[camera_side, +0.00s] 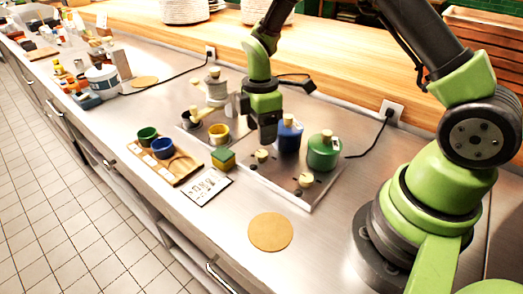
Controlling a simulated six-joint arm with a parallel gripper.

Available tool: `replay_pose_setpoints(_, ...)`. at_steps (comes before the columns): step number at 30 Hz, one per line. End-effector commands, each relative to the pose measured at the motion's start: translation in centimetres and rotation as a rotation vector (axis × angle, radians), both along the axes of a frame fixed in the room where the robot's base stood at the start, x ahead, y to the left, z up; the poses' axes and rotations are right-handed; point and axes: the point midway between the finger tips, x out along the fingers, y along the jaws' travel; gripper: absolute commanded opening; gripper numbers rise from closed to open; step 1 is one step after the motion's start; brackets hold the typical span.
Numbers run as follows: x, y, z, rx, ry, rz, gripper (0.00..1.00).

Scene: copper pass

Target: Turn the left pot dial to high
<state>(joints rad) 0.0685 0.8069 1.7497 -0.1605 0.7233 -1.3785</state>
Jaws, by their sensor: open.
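A steel hob plate (285,185) carries a lidded blue pot (290,136) on its left and a lidded green pot (323,152) on its right. A cream dial (262,156) sits in front of the blue pot, and another cream dial (305,181) sits in front of the green pot. My gripper (267,138) points down just above and behind the left dial, beside the blue pot. It is open and looks empty. It appears apart from the dial, and it hides part of the blue pot's left side. The dial's setting is too small to read.
A wooden tray (180,176) holds a green and a blue cup.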

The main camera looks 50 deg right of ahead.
Motion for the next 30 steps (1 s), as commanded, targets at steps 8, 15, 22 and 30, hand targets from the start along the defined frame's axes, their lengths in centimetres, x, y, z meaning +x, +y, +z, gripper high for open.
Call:
replay_pose_setpoints(8, -0.3, 0.1, -4.9, 0.001, 0.004, -0.002, 0.56)
replay_pose_setpoints(15, -0.3, 0.1, -6.4, 0.000, 0.000, -0.001, 0.56)
replay_pose_setpoints(22, -0.2, 0.2, -6.5, 0.000, -0.001, -0.002, 0.56)
replay_pose_setpoints(30, -0.2, 0.1, -6.4, 0.000, -0.001, -0.002, 0.07)
